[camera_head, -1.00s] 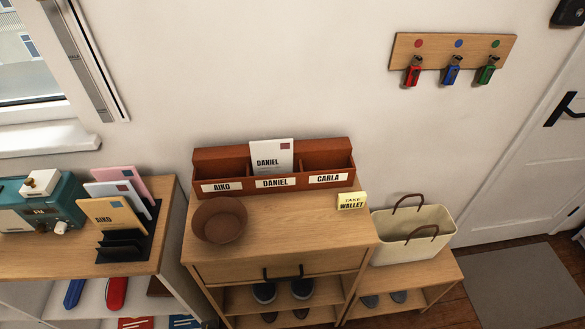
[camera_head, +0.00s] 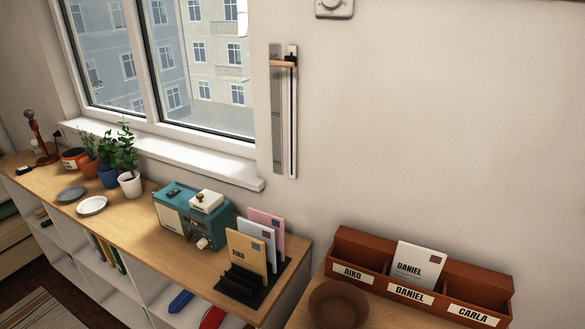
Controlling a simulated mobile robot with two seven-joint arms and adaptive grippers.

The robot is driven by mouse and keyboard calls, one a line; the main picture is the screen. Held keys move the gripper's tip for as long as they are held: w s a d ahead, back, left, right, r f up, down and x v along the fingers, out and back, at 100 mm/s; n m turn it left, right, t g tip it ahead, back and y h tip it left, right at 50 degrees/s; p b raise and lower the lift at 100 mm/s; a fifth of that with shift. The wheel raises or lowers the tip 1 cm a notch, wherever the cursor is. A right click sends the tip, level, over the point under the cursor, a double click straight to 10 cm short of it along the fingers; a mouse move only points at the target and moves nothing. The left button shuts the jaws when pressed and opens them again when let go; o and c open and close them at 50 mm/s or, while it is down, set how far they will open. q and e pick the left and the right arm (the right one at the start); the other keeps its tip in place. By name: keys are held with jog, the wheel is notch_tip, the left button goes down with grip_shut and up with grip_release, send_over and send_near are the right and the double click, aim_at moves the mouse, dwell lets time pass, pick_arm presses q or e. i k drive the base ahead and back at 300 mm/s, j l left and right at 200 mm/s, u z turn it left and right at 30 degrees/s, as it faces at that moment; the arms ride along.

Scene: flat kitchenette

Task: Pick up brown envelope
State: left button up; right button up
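The brown envelope (camera_head: 246,253), tan and marked AIKO, stands upright in a black letter rack (camera_head: 242,288) at the right end of the long wooden shelf top. It is the front one of three envelopes. A white envelope (camera_head: 256,235) and a pink envelope (camera_head: 267,224) stand behind it and are partly hidden. Neither of my grippers shows in the head view.
A teal radio (camera_head: 180,222) with a small white box (camera_head: 206,201) on it stands left of the rack. A red-brown sorter (camera_head: 345,252) holds a white DANIEL envelope (camera_head: 417,267); a brown bowl (camera_head: 338,305) sits in front. Potted plants (camera_head: 125,160) and plates (camera_head: 91,206) are farther left.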

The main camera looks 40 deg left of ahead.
aim_at(247, 252)
jog(key=u, duration=1.55)
